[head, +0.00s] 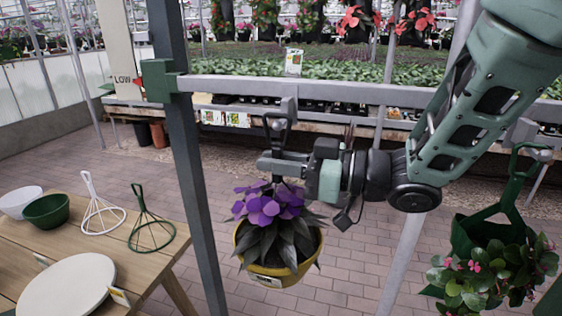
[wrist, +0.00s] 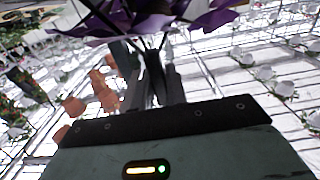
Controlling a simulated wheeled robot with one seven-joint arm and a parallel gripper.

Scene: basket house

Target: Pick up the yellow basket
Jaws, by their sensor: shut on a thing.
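The yellow basket (head: 298,278) holds a plant with purple flowers and dark leaves, below the grey rail in the head view. Its dark hanger (head: 277,124) rises above the flowers, close to a grey hook (head: 289,104) on the rail; I cannot tell whether they touch. My gripper (head: 268,164) is shut on the hanger, above the flowers. In the wrist view the closed fingers (wrist: 152,85) reach up toward the purple petals (wrist: 150,18), and the yellow basket itself is not visible.
A green basket (head: 478,232) with pink flowers hangs at the right. A dark post (head: 190,170) stands left of the yellow basket. A wooden table (head: 150,262) with bowls and wire hangers is at the lower left. Brick floor lies open below.

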